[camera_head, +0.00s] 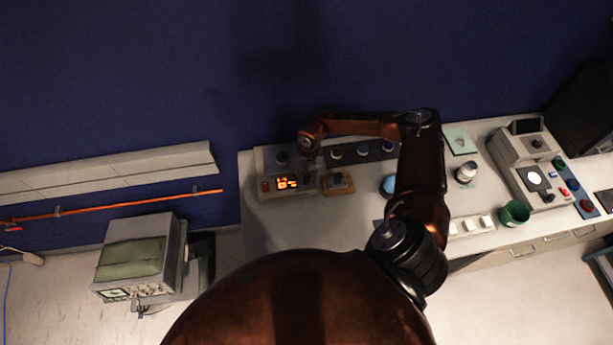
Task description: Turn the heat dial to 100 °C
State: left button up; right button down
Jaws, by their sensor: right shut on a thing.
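A grey device with a lit orange display (287,183) stands at the left end of the bench. Its digits are too small to read surely. A red button (266,185) sits left of the display. My right arm reaches over from the right, and my right gripper (310,160) points down at the device, just behind and right of the display. It is shut on a small part there, probably the heat dial, which the gripper hides. The dial's setting does not show. My left gripper is not in view.
A small orange-framed tray (338,184) stands right beside the device. A dark rack with several round caps (336,153) runs behind it. A blue round object (389,185), a white jar (466,173) and a green cup (515,213) stand further right. The front left bench top is clear.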

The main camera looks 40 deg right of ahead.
aim_at(308, 179)
jog(key=m+p, duration=0.1)
jog(key=m, duration=0.2)
jog(key=shift+d+r+m, duration=0.1)
jog(key=shift+m, duration=0.3)
jog(key=shift+m+p, duration=0.5)
jog(key=shift+m, duration=1.3)
jog(key=c, duration=1.6)
grip_release()
jog(key=shift+s, duration=0.1)
jog(key=shift+s+r, duration=0.2)
jog(key=shift+r, duration=3.7)
